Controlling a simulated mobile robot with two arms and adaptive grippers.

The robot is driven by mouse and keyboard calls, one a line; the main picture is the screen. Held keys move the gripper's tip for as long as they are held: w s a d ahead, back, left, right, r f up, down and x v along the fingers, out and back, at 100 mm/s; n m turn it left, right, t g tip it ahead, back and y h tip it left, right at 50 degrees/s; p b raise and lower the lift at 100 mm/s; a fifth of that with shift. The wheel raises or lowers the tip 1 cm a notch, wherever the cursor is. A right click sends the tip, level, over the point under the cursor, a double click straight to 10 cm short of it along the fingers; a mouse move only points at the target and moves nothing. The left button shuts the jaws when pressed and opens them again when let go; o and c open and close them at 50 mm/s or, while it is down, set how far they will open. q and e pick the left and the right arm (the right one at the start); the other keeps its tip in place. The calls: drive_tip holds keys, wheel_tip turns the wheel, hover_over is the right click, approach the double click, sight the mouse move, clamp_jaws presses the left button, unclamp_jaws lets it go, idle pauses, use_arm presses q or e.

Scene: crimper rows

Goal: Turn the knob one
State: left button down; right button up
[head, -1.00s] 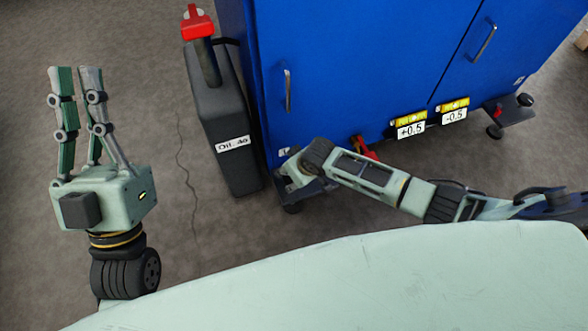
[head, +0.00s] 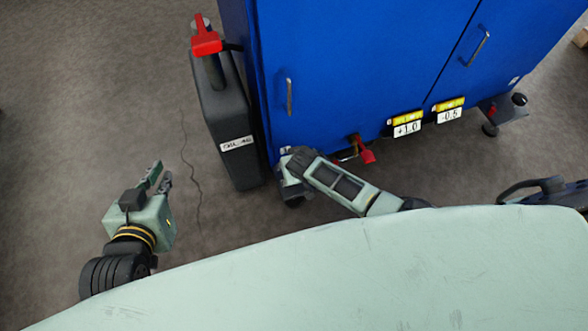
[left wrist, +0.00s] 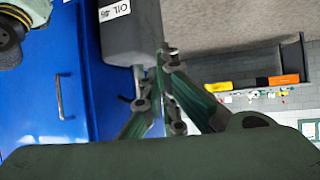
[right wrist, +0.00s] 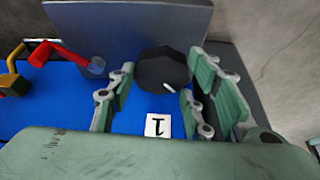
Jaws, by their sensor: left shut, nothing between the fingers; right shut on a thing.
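The black knob (right wrist: 163,69) with a white pointer mark shows in the right wrist view, above a white label "1" (right wrist: 158,125) on the blue cabinet. My right gripper (right wrist: 160,74) is shut on this knob, one finger on each side. In the head view the right gripper is at the cabinet's lower left corner, and my arm hides the knob there. My left gripper (head: 158,178) is shut and empty, held over the floor left of the cabinet. The left display (head: 407,124) reads +1.0. The right display (head: 449,109) seems to read -0.5.
The blue cabinet (head: 350,70) has two door handles. A dark canister (head: 225,105) labelled as oil, with a red top (head: 206,43), stands at its left. A red lever (head: 366,152) sticks out at the cabinet's bottom edge. The floor at left is clear, apart from a thin cable.

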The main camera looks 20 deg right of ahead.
use_arm(q)
drive_tip(key=shift+s+a+f+g, duration=0.3)
drive_tip(key=shift+s+f+g, duration=0.2)
drive_tip(key=shift+s+f, duration=0.2)
drive_tip(key=shift+s+a+f+g, duration=0.25)
drive_tip(key=shift+s+f+g, duration=0.25)
drive_tip(key=shift+s+f, duration=0.15)
use_arm(e)
drive_tip(key=shift+w+d+m, duration=0.1)
drive_tip(key=shift+d+m, duration=0.2)
drive_tip(key=shift+m, duration=0.2)
drive_tip(key=o, duration=1.1)
use_arm(q)
drive_tip(key=shift+w, duration=0.1)
use_arm(e)
drive_tip(key=shift+a, duration=0.1)
drive_tip(key=shift+a+r, duration=0.1)
drive_tip(key=v, duration=1.2)
drive_tip(key=shift+a, duration=0.15)
